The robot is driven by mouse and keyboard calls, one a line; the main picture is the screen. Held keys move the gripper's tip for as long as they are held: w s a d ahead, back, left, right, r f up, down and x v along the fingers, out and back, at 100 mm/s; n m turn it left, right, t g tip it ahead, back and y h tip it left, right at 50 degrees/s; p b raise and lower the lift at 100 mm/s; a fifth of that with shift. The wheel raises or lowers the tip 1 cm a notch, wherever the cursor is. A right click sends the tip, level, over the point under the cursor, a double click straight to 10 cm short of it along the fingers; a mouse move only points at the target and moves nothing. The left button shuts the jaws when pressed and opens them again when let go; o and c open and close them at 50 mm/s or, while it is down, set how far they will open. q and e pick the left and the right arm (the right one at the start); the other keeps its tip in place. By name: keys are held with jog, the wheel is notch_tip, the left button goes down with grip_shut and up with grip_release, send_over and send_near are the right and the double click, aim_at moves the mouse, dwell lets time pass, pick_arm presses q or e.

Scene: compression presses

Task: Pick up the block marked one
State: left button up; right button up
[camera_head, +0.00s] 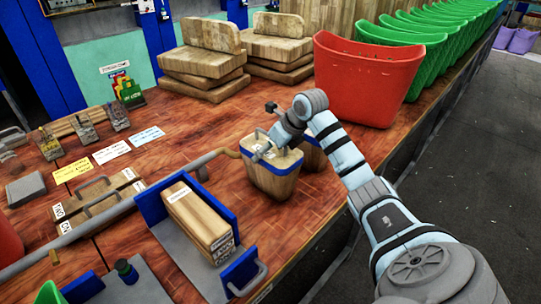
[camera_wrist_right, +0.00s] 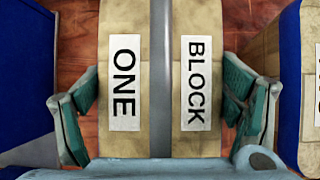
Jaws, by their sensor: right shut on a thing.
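The block marked one (camera_wrist_right: 124,140) fills the middle of the right wrist view. It is pale wood with white labels reading ONE and BLOCK, and a grey strip runs between them. My right gripper (camera_wrist_right: 162,105) has one finger on each side of it and is shut on it. In the head view my right gripper (camera_head: 276,150) is at the top of a tapered wooden block with a blue rim (camera_head: 270,183); the fingertips there are small and partly hidden. I cannot tell whether the block is clear of the table. My left gripper is not in view.
A similar block (camera_head: 313,154) stands close behind. A blue press (camera_head: 158,205) with a labelled wooden block (camera_head: 198,218) is at front left, with a long metal lever (camera_head: 130,205). A red bin (camera_head: 362,85) and wooden stacks (camera_head: 205,65) stand behind. Bare table lies around (camera_head: 240,225).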

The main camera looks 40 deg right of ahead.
notch_tip(320, 180, up, 20)
jog(key=p, duration=0.4)
jog(key=shift+f, duration=0.15)
